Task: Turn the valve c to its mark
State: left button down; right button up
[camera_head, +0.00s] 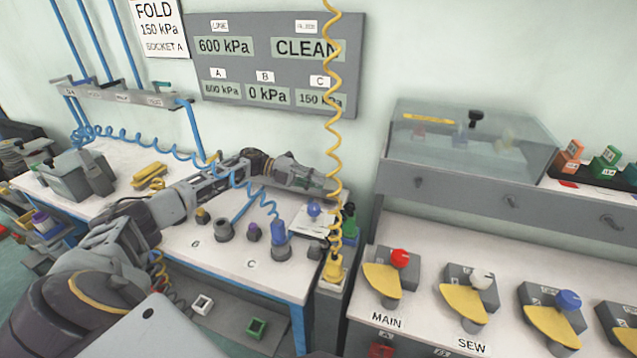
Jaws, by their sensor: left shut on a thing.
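My left arm reaches across the white table, and my left gripper (328,190) is at its back right, behind the yellow coiled hose. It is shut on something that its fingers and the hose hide. I cannot make out whether this is valve c. A small blue knob (314,208) on a pale plate is just below the gripper. The grey wall panel (270,62) has a C label (322,81) over a 150 kPa readout (319,99). No mark for valve c can be made out. My right gripper is not in view.
The yellow coiled hose (333,130) hangs near my gripper. Knobs with yellow plates, labelled MAIN (386,320) and SEW (472,344), line the right bench.

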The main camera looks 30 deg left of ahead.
pick_arm(q)
jog(key=shift+f, duration=0.1)
jog(key=c, duration=1.7)
grip_release()
jog(key=shift+a, duration=0.2)
jog(key=v, duration=1.1)
jog(key=shift+s+a, duration=0.15)
jog(key=shift+a, duration=0.15)
